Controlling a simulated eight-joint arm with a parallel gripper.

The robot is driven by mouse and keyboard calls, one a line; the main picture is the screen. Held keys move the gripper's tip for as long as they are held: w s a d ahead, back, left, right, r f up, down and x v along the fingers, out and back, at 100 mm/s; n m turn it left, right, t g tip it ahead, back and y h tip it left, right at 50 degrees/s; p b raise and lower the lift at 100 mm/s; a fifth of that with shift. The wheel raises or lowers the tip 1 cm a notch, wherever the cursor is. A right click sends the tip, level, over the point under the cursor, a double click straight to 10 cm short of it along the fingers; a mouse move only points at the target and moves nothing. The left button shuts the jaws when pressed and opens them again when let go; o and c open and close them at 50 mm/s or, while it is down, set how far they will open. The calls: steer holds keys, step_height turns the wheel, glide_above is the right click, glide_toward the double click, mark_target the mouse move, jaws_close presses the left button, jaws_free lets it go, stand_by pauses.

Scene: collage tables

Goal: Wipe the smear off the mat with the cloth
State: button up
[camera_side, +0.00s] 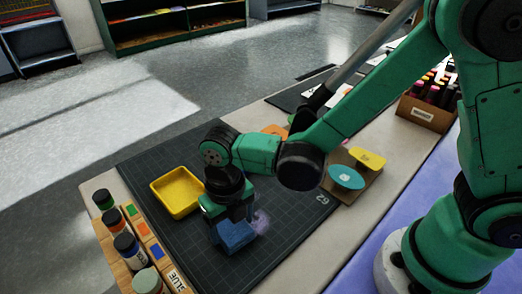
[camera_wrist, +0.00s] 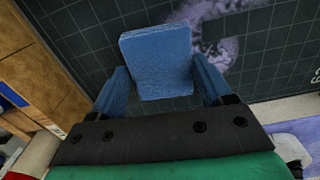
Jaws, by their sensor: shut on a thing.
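A folded blue cloth (camera_side: 235,237) is at the dark gridded mat (camera_side: 160,225), below my gripper (camera_side: 230,212). My gripper is shut on the cloth. In the wrist view the cloth (camera_wrist: 157,62) shows between the fingers of my gripper (camera_wrist: 160,98). A pale purple smear (camera_side: 261,222) lies on the mat just right of the cloth. In the wrist view the smear (camera_wrist: 218,30) runs beside and beyond the cloth's upper right edge. I cannot tell whether part of it lies under the cloth.
A yellow tray (camera_side: 176,193) stands on the mat left of my gripper. Paint bottles (camera_side: 128,248) stand in a wooden holder at the mat's left edge. A board with a teal disc (camera_side: 346,177) and a yellow piece (camera_side: 368,158) lies to the right. The mat's front right is clear.

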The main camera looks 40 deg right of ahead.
mark_target(263, 191)
steer(key=shift+d, duration=5.45)
steer(key=shift+w+a+f, duration=0.1)
steer(key=shift+w+a, duration=0.2)
steer(key=shift+w, duration=0.6)
steer(key=shift+s+a, duration=0.1)
steer(key=shift+a, duration=5.3)
steer(key=shift+w, duration=0.75)
steer(key=shift+w+d, duration=0.15)
steer(key=shift+d, duration=5.4)
